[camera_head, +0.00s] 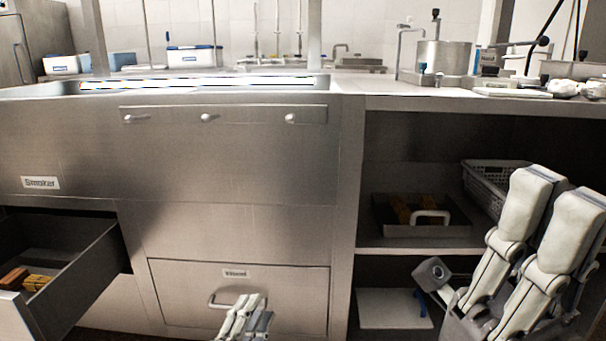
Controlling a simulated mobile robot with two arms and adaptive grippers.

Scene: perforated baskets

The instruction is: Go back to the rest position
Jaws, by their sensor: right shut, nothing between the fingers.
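My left gripper (252,304) is at the bottom centre, fingers pointing up, in front of the lower closed drawer (290,285) and just right of its handle (222,301). Whether it touches the handle, or is open, I cannot tell. My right gripper (563,188) is large and close at the lower right, fingers upward and side by side, shut and empty.
An open drawer (80,275) juts out at the lower left with brown and yellow blocks inside. A tray (440,230) with orange-brown items sits on the right shelf. A white board (390,308) lies below. A metal pot (444,57) stands on the counter.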

